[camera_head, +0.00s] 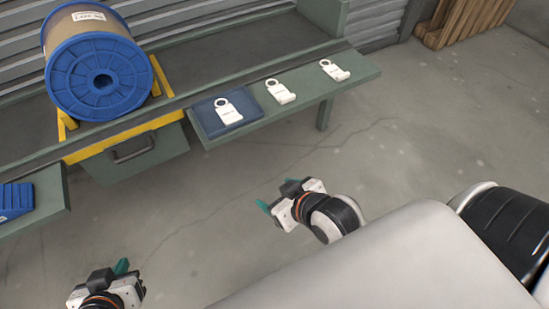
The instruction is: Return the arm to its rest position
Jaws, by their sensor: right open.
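My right gripper (276,196) hangs over the bare floor in the middle of the view, in front of the bench and apart from it. It is open and empty, with teal fingertips pointing left. My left gripper (120,268) is low at the bottom left, partly cut off by the frame edge. One teal fingertip shows on it, and its opening cannot be made out. Neither gripper touches anything that I can see.
A green bench (250,112) runs along the back, holding a blue-flanged spool (72,84) on a yellow cradle. White tags (281,92) lie on its right shelf, one on a blue mat (206,121). A blue bin (15,200) is at left. The floor between is clear.

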